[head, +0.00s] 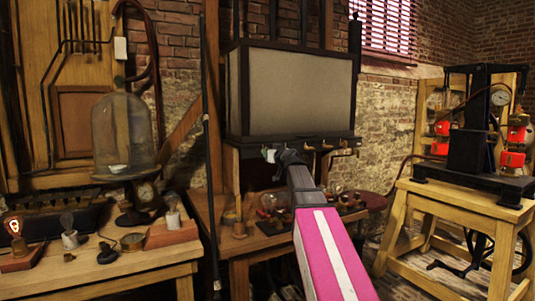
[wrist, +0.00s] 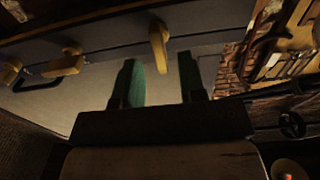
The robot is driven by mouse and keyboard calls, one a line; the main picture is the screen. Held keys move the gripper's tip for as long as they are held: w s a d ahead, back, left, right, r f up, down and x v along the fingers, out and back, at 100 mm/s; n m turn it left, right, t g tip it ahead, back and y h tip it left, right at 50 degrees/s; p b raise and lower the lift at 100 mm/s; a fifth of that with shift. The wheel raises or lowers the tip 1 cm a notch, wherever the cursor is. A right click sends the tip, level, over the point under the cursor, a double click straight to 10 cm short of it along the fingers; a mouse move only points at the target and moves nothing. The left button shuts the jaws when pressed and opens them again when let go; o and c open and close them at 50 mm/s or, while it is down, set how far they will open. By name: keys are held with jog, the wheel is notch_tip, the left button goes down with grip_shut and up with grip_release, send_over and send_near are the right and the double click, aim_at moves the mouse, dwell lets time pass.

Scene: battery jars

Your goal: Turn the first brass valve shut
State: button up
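A row of several brass valves (head: 324,146) sits along the dark lower ledge of a large grey-fronted box in the head view. In the wrist view one brass valve (wrist: 159,46) lies in line with the gap between my fingertips, just beyond them. Its handle points towards my gripper. My gripper (wrist: 158,64) is open and empty, with a green finger on each side of that line. In the head view my gripper (head: 269,154) is at the left end of the row, and the valve there is hidden. I cannot tell whether the fingers touch it.
Other brass valves (wrist: 65,65) lie to the left in the wrist view. Below the box, a wooden bench (head: 236,250) holds glass bulbs. A glass bell jar (head: 123,132) stands on the left bench. A black apparatus (head: 468,140) with red parts stands on the right table.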

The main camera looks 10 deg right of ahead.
jog(key=shift+x, duration=1.45)
grip_shut()
